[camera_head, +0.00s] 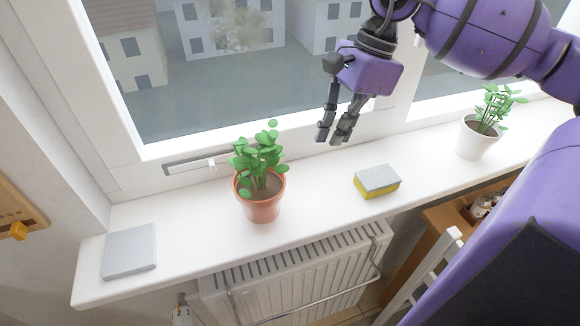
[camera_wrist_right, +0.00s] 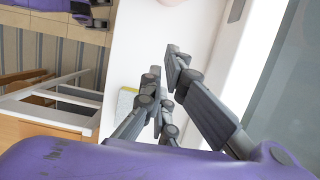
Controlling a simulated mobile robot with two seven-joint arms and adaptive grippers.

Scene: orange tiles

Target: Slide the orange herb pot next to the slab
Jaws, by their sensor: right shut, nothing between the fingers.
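The orange herb pot (camera_head: 262,207), a terracotta pot with a leafy green plant, stands upright on the white windowsill in the head view. The slab (camera_head: 130,251), a flat grey square, lies at the sill's left end, with bare sill between it and the pot. My right gripper (camera_head: 333,137) is above the sill, right of the orange pot and apart from it. Its fingers point down, shut and empty. They also show in the right wrist view (camera_wrist_right: 165,66). My left gripper is not in view.
A yellow and grey sponge (camera_head: 377,182) lies on the windowsill (camera_head: 320,185) right of the orange pot. A white pot with a plant (camera_head: 476,140) stands farther right. The window frame runs along the back; a radiator (camera_head: 300,270) is below the front edge.

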